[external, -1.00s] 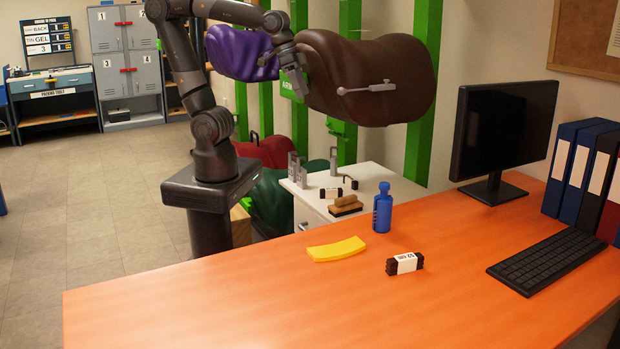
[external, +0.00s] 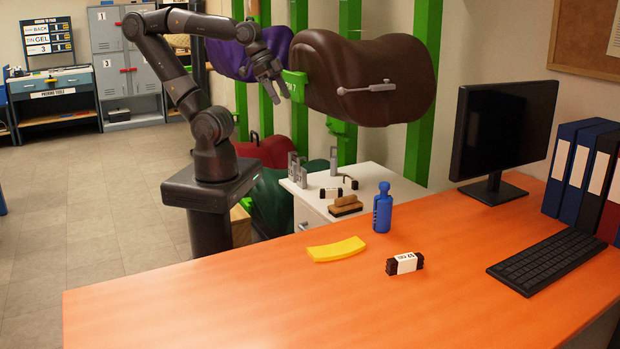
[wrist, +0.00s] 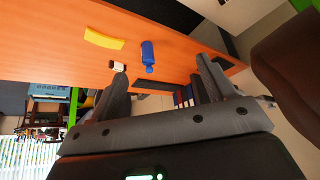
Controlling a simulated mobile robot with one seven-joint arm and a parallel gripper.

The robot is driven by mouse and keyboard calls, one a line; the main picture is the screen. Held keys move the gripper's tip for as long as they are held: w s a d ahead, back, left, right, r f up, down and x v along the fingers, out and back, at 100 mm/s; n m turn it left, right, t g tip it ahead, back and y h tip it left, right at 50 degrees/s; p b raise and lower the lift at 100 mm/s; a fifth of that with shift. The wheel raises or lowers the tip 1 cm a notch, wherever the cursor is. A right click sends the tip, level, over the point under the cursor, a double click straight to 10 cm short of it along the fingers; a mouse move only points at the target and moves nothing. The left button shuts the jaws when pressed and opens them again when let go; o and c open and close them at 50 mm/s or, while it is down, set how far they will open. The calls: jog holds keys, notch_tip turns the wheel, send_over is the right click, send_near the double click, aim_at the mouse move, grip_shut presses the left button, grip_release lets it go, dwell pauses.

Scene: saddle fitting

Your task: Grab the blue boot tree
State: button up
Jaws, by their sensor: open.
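The blue boot tree (external: 382,208) stands upright on the orange desk (external: 200,300), near its back edge. It also shows in the wrist view (wrist: 149,56), beyond the fingers. My gripper (external: 277,92) is raised in the air, left of the brown saddle and well apart from the boot tree. Its two fingers (wrist: 160,85) are spread with nothing between them.
A yellow curved piece (external: 336,249) and a dark block with a white label (external: 405,264) lie near the boot tree. A monitor (external: 503,130) and keyboard (external: 548,262) are on the right. The brown saddle (external: 365,75) hangs on the wall beside my gripper.

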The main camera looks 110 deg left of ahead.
jog(key=shift+w, duration=0.1)
jog(key=w+d+g+h, duration=0.1)
jog(key=w+d+g, duration=0.2)
jog(key=w, duration=1.5)
jog(key=w+d+f+g, duration=0.1)
jog(key=w+d+f, duration=0.1)
jog(key=w+f, duration=0.3)
jog(key=w+d+f, duration=0.2)
jog(key=w+f, duration=0.3)
jog(key=w, duration=0.1)
jog(key=w+d+f+n+g+y, duration=0.1)
jog(key=w+d+f, duration=0.1)
jog(key=w+f, duration=0.3)
jog(key=shift+w+d+g, duration=0.2)
jog(key=shift+w+g, duration=0.1)
send_over(384, 197)
jog(key=a, duration=0.2)
jog(key=f, duration=0.5)
jog(key=shift+d+f, duration=0.2)
jog(key=shift+f, duration=0.2)
jog(key=f, duration=0.5)
jog(key=shift+d, duration=0.2)
